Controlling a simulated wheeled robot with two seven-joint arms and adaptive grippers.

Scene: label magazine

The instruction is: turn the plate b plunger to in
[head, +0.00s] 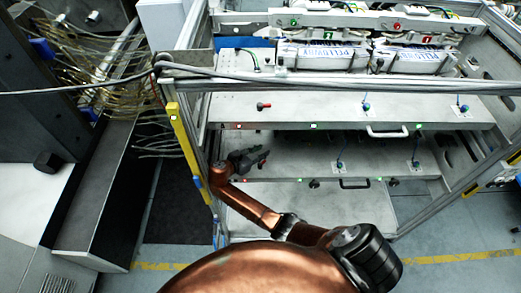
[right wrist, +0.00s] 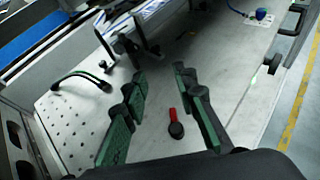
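A small lever-like part with a red end and a black end (head: 264,106) sits on the upper grey plate (head: 340,108) in the head view. The right wrist view shows a red-and-black part (right wrist: 174,120) on a pale plate, between and beyond my open fingers. I cannot tell for sure which part is the plate b plunger. My right gripper (head: 251,160) is in front of the rack's left side, below the upper plate's front edge in the picture. My left gripper is not in view.
Black knobs (head: 313,183) and a black handle (head: 354,184) line the lower plate's front edge. Blue-topped pins (head: 366,106) stand on the plates. A yellow post (head: 184,145) borders the rack's left side. A black cable handle (right wrist: 82,76) shows in the wrist view.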

